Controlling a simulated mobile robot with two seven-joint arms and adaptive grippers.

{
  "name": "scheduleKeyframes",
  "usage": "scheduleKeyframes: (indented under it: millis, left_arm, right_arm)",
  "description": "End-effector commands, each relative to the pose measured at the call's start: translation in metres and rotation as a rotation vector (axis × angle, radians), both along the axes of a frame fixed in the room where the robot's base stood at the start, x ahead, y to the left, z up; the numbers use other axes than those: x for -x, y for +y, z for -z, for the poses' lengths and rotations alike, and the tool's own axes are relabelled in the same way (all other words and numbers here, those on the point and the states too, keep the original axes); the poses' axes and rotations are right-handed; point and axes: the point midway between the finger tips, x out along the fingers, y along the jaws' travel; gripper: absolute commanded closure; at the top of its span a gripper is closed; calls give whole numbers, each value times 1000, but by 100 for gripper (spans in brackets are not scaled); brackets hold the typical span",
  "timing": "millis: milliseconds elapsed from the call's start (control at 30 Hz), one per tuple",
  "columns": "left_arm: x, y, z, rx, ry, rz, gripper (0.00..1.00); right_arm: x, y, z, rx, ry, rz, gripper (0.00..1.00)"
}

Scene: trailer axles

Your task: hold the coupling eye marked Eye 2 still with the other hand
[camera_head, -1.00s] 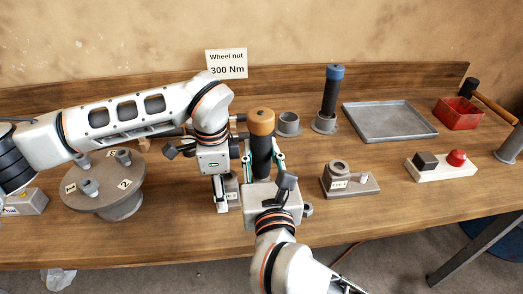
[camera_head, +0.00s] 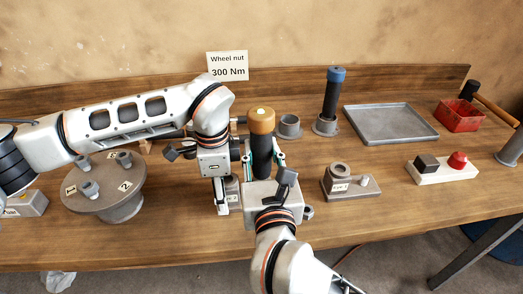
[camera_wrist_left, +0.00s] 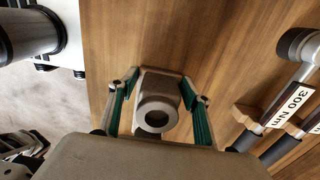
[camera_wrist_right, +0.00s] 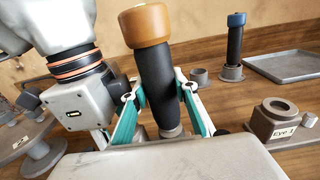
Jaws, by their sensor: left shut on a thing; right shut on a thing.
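A grey coupling eye (camera_head: 233,188), its label partly hidden, sits on the bench at the middle. My left gripper (camera_head: 222,192) is shut on it. In the left wrist view the eye (camera_wrist_left: 155,116) lies between the green-padded fingers, and its round bore looks empty. My right gripper (camera_head: 263,160) is shut on a black-handled tool with an orange cap (camera_head: 261,121), upright just right of the eye. In the right wrist view the orange cap (camera_wrist_right: 146,24) is above the fingers; the tool's lower end is partly hidden.
An Eye 1 block (camera_head: 342,186) stands to the right, with an empty grey ring holder (camera_head: 289,126) and a blue-capped tool (camera_head: 333,92) behind. A grey tray (camera_head: 388,122), red bin (camera_head: 459,113) and button box (camera_head: 442,168) are further right. A round numbered stand (camera_head: 107,196) is at left.

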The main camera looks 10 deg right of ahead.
Motion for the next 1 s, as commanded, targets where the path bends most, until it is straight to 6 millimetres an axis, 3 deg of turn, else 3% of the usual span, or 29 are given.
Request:
scheduleKeyframes:
  millis: [600,1000]
  left_arm:
    - [2,1,4,-4,7,-1,83]
    - [2,1,4,-4,6,-2,83]
  right_arm:
    - [0,0,-34,-6,-18,0,100]
    - [0,-1,-41,-4,-19,0,100]
